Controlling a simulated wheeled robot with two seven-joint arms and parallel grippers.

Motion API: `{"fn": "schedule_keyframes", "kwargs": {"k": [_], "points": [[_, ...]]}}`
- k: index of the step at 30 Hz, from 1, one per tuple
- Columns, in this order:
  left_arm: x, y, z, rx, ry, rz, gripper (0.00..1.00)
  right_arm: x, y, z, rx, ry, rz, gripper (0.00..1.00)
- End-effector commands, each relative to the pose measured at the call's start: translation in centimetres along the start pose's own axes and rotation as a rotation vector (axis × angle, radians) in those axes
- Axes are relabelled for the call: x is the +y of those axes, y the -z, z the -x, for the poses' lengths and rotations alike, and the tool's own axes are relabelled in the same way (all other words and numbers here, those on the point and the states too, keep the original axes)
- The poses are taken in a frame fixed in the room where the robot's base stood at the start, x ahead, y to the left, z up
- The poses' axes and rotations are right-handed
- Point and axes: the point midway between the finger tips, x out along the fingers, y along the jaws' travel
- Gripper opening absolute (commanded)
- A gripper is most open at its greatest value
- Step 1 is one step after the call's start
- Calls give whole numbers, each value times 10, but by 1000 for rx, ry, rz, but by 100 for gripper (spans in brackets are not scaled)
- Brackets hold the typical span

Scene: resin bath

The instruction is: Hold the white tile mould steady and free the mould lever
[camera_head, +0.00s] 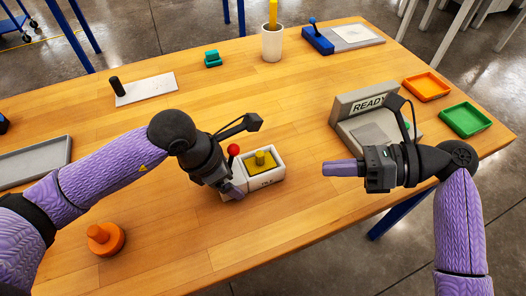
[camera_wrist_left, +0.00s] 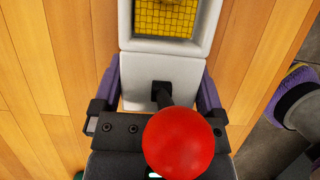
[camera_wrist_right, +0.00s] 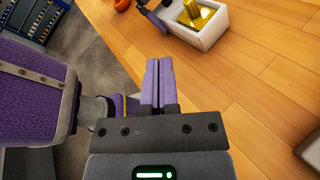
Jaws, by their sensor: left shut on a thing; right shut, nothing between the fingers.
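The white tile mould (camera_head: 277,174) stands on the table in front of me, with a yellow block and knob (camera_head: 260,158) in its square opening. The mould lever, a dark stem with a red ball (camera_head: 233,149), rises from its left end. In the left wrist view the red ball (camera_wrist_left: 185,143) is large and close. My left gripper (camera_head: 234,188) is shut on the mould's narrow lever end, one finger on each side (camera_wrist_left: 158,92). My right gripper (camera_head: 326,168) is shut and empty, in the air right of the mould. Its fingers meet in the right wrist view (camera_wrist_right: 158,82).
A grey READY station (camera_head: 350,103) stands behind my right gripper, with orange (camera_head: 427,87) and green (camera_head: 466,119) trays beyond. An orange knobbed piece (camera_head: 105,239) is at the front left. A white cup (camera_head: 271,44) stands at the back. The table's middle is clear.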

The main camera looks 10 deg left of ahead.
Motion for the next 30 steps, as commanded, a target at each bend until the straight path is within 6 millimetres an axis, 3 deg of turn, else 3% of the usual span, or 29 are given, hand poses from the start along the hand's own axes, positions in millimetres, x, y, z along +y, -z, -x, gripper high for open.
{"fn": "schedule_keyframes", "kwargs": {"k": [5,16,18,24,30], "points": [[0,0,0,-2,-1,0,2,0,0,-19,-2,-3,0,0],[0,0,0,-2,-1,0,2,1,-1,-100,-2,-4,-1,0],[0,0,0,-2,-1,0,2,1,-9,-109,-2,-3,3,0],[0,0,0,-2,-1,0,2,0,-26,-125,0,0,2,0],[0,0,0,-2,-1,0,2,0,-29,-128,1,0,0,0]]}}
